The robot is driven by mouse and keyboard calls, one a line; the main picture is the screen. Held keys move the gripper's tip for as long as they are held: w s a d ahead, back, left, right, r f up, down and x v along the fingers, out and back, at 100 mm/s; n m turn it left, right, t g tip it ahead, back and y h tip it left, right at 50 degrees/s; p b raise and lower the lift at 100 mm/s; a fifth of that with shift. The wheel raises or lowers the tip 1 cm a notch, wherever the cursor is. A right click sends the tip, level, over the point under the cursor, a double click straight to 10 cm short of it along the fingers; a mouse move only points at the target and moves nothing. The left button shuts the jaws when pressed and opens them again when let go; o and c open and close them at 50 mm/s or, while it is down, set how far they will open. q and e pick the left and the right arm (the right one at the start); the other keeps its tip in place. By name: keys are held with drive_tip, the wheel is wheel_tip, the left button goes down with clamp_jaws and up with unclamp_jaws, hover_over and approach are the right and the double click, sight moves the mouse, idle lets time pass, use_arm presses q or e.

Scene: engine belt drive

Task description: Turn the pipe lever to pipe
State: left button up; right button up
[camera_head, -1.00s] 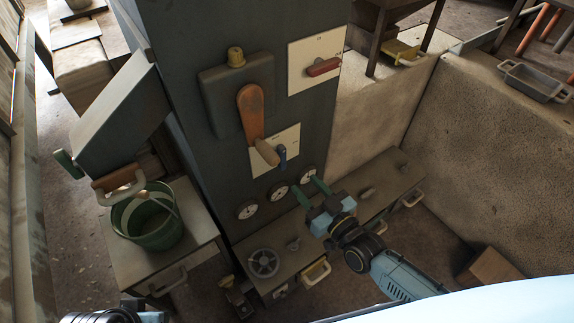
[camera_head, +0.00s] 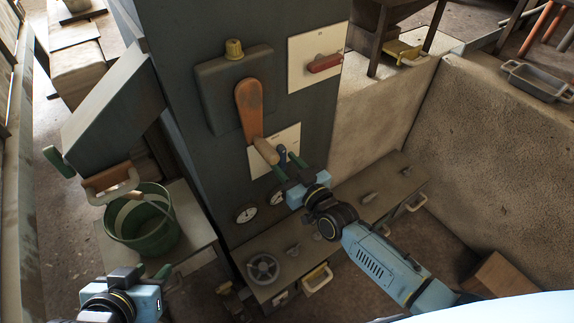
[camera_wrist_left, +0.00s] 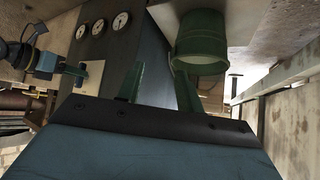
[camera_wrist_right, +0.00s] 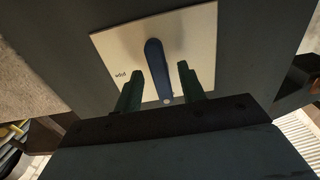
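The blue pipe lever (camera_head: 282,154) sits on a pale plate (camera_head: 292,137) on the dark cabinet front. In the right wrist view the lever (camera_wrist_right: 156,68) points roughly up and down, with a small dark label beside it on the plate (camera_wrist_right: 200,35). My right gripper (camera_head: 285,167) is open. Its green fingers (camera_wrist_right: 160,87) stand on either side of the lever's lower end, with gaps visible; contact is not seen. My left gripper (camera_wrist_left: 158,88) is open and empty, low at the left in the head view (camera_head: 155,274).
An orange lever (camera_head: 249,105) with a wooden grip hangs just above the blue lever. A red handle (camera_head: 325,63) is higher right. Gauges (camera_head: 246,213) and a handwheel (camera_head: 263,267) are below. A green bucket (camera_head: 150,235) stands left on a side table.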

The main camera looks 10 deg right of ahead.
drive_tip(key=shift+c, duration=0.4)
clamp_jaws()
